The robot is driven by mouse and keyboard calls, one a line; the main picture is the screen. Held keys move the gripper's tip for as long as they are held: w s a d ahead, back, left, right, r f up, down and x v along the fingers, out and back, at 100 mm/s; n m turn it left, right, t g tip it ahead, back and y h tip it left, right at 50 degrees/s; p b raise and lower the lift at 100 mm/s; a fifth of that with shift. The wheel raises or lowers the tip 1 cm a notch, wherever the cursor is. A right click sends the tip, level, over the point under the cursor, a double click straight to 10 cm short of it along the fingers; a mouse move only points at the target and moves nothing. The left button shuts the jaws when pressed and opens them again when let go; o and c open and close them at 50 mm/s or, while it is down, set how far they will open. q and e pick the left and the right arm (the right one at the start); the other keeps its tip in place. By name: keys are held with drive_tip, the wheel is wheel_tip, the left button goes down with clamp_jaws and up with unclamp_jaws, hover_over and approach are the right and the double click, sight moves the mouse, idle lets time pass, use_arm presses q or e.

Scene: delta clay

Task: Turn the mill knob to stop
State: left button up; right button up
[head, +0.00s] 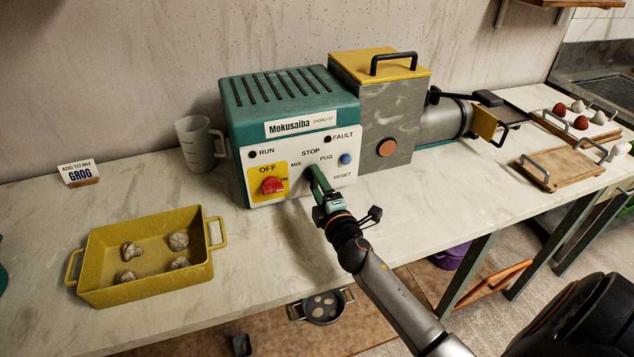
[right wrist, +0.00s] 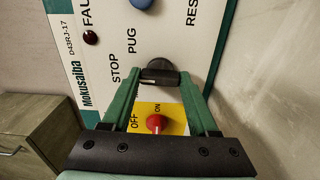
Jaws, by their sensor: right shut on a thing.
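The mill (head: 290,95) is a teal and grey machine on the bench in the head view, with a white control panel (head: 255,165). Its black mill knob (right wrist: 160,74) sits under the STOP, MIX and PUG labels. My right gripper (head: 315,177) reaches the panel there and mostly hides the knob in the head view. In the right wrist view the green fingers of the right gripper (right wrist: 161,88) are shut on the knob from both sides. I cannot tell which label the knob points to. My left gripper is not in view.
A red switch (head: 272,186) on a yellow OFF/ON plate is left of the knob. A blue RESET button (head: 345,159) is to its right. A mustard tray (head: 150,287) with several clay lumps and a measuring jug (head: 198,143) stand left. The bench before the mill is clear.

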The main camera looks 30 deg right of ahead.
drive_tip(key=shift+n, duration=0.3)
drive_tip(key=o, duration=1.4)
drive_tip(key=b+v, duration=0.1)
drive_tip(key=v, duration=1)
drive_tip(key=shift+f, duration=0.15)
drive_tip(key=shift+v, duration=0.75)
drive_tip(key=shift+d, duration=0.1)
